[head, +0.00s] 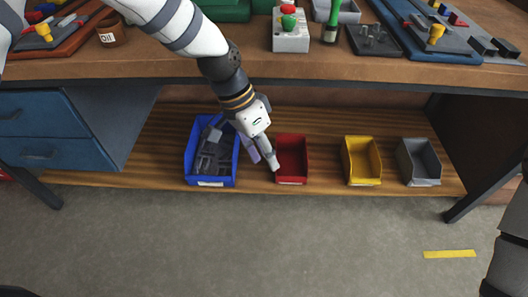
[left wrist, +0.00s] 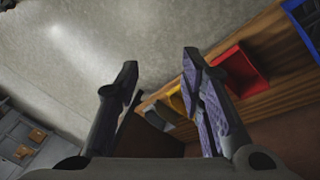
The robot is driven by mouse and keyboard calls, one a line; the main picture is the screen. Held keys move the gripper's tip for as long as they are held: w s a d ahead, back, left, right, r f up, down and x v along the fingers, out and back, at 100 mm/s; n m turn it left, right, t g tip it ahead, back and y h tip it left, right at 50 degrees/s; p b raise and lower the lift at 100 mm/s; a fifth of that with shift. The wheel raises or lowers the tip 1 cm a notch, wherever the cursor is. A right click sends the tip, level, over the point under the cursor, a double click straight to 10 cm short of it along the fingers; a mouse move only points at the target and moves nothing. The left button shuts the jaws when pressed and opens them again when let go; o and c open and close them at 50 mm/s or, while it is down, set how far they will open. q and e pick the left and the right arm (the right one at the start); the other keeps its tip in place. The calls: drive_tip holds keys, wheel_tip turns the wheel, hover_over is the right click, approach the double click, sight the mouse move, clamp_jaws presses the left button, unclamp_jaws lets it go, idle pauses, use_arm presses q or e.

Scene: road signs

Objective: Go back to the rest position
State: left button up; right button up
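My left gripper (head: 265,163) hangs from the arm that reaches down over the workbench in the head view. It is in front of the lower shelf, between the blue bin and the red bin. In the left wrist view the two fingers of the left gripper (left wrist: 158,75) stand wide apart with nothing between them. Part of my right arm (head: 513,240) shows at the right edge of the head view; its gripper is not in view.
The wooden lower shelf (head: 310,180) holds a blue bin (head: 190,165) with grey parts, an empty red bin (head: 292,181), a yellow bin (head: 364,181) and a grey bin (head: 424,181). The workbench (head: 200,66) lies above. Blue drawers (head: 55,130) stand left.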

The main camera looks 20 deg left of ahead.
use_arm(q)
drive_tip(key=s+a+f+n+g+y, duration=0.15)
drive_tip(key=s+f+n, duration=0.25)
drive_tip(key=s+f, duration=1.1)
drive_tip(key=s+a+n+y, duration=0.1)
drive_tip(key=s+a, duration=0.3)
drive_tip(key=s, duration=0.6)
drive_tip(key=s+a+n+y, duration=0.1)
drive_tip(key=s+a, duration=0.3)
drive_tip(key=s, duration=0.6)
drive_tip(key=shift+f+n+g, duration=0.45)
drive_tip(key=shift+n, duration=0.25)
drive_tip(key=shift+y, duration=0.25)
